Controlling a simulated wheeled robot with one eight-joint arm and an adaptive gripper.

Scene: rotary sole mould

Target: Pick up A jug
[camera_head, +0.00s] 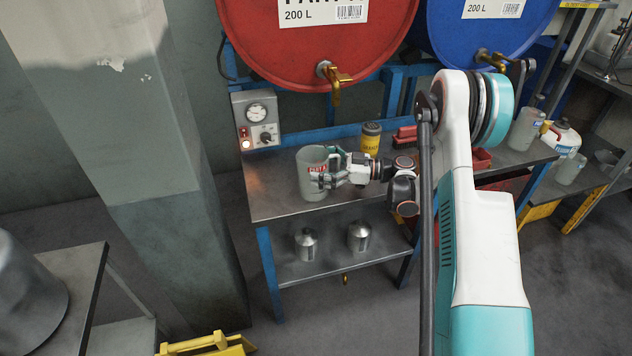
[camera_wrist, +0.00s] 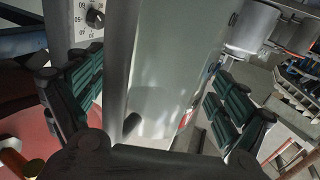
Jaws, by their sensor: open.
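The jug (camera_head: 309,184) is a pale grey, upright vessel with a red label, standing on the metal bench below the red drum. In the wrist view the jug (camera_wrist: 180,60) fills the middle, tilted by the camera angle. My gripper (camera_head: 328,168) is at the jug's right side in the head view. In the wrist view my gripper (camera_wrist: 152,105) is open, with one dark green ribbed finger pad on each side of the jug. A gap shows beside the right pad; contact at the left pad cannot be told. Part of the jug is hidden behind my gripper.
A brass tap (camera_head: 334,80) on the red drum (camera_head: 290,45) hangs above the bench (camera_head: 268,205). A gauge box (camera_head: 256,120) stands at the left and a yellow canister (camera_head: 371,140) behind my gripper. Another pale jug (camera_head: 525,130) stands on the right. Small metal cans are on the lower shelf.

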